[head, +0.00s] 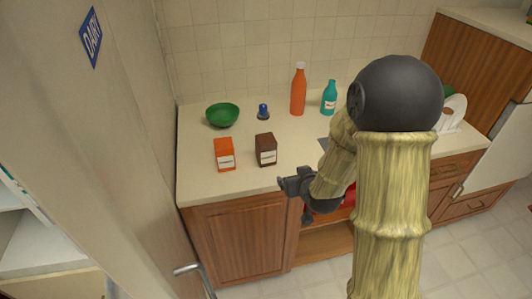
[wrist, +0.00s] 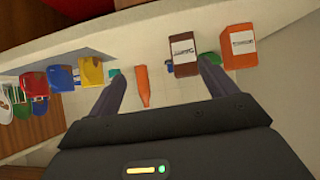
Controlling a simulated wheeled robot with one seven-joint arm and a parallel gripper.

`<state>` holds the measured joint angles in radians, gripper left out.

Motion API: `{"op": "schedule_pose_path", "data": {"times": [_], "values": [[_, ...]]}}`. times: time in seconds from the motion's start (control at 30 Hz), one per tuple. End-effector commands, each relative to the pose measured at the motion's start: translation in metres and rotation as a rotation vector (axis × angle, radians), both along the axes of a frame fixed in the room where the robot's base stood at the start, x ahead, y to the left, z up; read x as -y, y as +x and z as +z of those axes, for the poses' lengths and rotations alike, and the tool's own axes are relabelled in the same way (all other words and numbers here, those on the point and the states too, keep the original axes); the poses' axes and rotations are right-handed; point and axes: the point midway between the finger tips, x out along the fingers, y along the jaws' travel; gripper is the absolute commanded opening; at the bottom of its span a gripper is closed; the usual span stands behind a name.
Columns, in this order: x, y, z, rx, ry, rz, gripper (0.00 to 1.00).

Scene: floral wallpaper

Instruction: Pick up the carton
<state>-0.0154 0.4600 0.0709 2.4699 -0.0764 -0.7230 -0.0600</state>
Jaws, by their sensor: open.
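Two box-shaped cartons stand upright on the counter in the head view: an orange one with a white label (head: 225,155) and a dark brown one with a white label (head: 266,150) to its right. My gripper (head: 288,184) is at the counter's front edge, to the right of and nearer than both cartons, touching neither. In the wrist view its two fingers (wrist: 160,68) are spread apart with nothing held. The brown carton (wrist: 183,52) shows beyond the right finger, and the orange carton (wrist: 238,48) lies further right.
A green bowl (head: 222,115), a small blue-topped item (head: 263,111), an orange bottle (head: 298,92) and a teal bottle (head: 329,98) stand behind the cartons. A panel with a blue sign (head: 90,38) fills the left.

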Motion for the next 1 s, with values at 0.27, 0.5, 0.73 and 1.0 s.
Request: {"op": "schedule_pose_path", "data": {"times": [0.27,0.5,0.73,1.0], "values": [[-0.03,0.04,-0.019,0.315,0.079,0.061,0.85],[-0.045,0.048,-0.021,0.551,0.153,0.078,0.85],[-0.047,0.048,-0.018,0.614,0.173,0.077,0.85],[-0.047,0.048,-0.017,0.612,0.172,0.077,0.85]]}}
